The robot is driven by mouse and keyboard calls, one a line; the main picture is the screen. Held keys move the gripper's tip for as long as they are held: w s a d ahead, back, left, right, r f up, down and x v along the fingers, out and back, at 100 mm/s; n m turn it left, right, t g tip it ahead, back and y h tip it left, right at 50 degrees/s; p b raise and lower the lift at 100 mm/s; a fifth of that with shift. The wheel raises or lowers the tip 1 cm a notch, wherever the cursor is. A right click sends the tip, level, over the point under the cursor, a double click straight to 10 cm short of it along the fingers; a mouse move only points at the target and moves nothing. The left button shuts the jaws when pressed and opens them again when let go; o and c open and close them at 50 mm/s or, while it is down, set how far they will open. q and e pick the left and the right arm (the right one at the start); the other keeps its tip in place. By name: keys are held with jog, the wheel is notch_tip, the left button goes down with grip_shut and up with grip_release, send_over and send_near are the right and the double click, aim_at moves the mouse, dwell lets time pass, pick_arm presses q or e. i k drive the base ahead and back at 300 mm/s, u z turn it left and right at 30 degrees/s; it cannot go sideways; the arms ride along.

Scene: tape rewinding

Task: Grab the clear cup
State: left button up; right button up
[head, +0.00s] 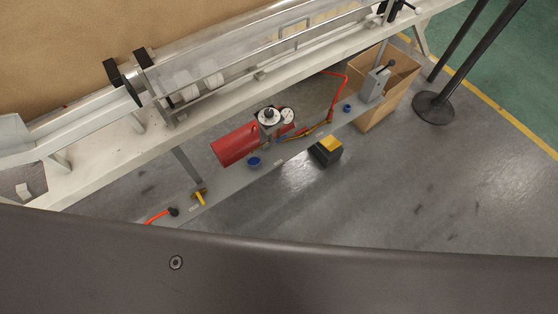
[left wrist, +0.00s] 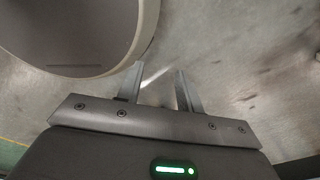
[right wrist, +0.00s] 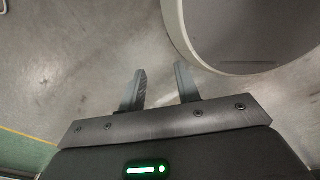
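I cannot make out a clear cup in any view. In the head view, pale roll-like pieces (head: 198,86) sit in the machine's channel, partly behind a clear cover; I cannot tell exactly what they are. My left gripper (left wrist: 159,71) has its fingers apart with nothing between them, over bare floor. My right gripper (right wrist: 160,70) also has its fingers apart and empty, over bare floor. Neither gripper shows in the head view.
A long white machine bench (head: 95,165) runs diagonally across. Below it are a red cylinder (head: 235,145), a black-and-yellow box (head: 326,151), a cardboard box (head: 388,88) and a dark post base (head: 434,107). The grey floor (head: 420,190) at right is clear.

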aim_at(253, 160)
jog(key=z, duration=1.6)
jog(key=i, duration=0.7)
jog(key=u, duration=3.7)
jog(key=k, duration=0.4)
jog(key=z, duration=2)
